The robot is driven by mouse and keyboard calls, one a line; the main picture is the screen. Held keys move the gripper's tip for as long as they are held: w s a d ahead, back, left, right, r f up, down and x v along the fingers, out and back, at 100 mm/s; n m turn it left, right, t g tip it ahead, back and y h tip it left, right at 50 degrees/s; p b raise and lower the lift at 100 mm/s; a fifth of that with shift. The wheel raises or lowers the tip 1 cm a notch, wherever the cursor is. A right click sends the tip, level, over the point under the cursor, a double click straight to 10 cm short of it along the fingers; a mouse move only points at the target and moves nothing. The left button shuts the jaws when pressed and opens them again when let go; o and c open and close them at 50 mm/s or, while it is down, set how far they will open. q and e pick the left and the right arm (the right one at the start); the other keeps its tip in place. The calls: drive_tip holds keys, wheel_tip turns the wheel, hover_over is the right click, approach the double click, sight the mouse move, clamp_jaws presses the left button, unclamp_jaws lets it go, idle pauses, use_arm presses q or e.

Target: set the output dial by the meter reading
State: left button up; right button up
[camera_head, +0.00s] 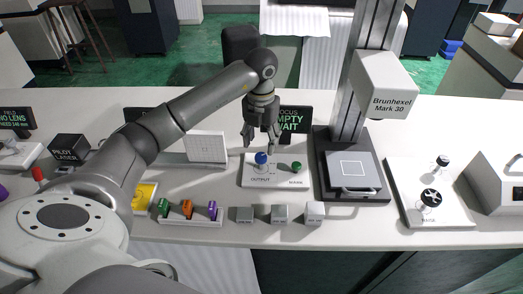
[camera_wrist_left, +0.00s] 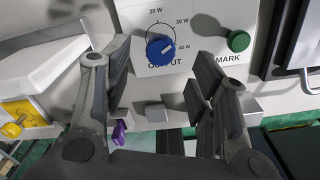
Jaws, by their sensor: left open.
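The blue output dial (camera_head: 261,158) sits on a white panel (camera_head: 250,176) marked OUTPUT, beside a green MARK button (camera_head: 296,167). In the left wrist view the dial (camera_wrist_left: 160,47) has a scale with 20 W, 30 W and 40 W marks, and its light pointer line aims to the upper right. My left gripper (camera_head: 261,142) points down, open and empty, just above and behind the dial. In the left wrist view its fingers (camera_wrist_left: 160,85) stand apart on either side of the dial, not touching it. A dark display (camera_head: 295,122) behind reads "...EMPTY WAIT", partly hidden by the gripper. I cannot make out a meter reading.
The Brunhexel Mark 30 machine (camera_head: 385,85) stands right of the panel. A white box with black knobs (camera_head: 430,200) is farther right. Several grey blocks (camera_head: 279,213) and a rack of coloured pieces (camera_head: 190,216) lie in front. A white perforated board (camera_head: 206,147) stands left.

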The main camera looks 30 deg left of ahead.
sight(261, 155)
use_arm(q)
drive_tip(key=shift+f+p, duration=0.3)
drive_tip(key=shift+f, duration=2.45)
drive_tip(key=c, duration=1)
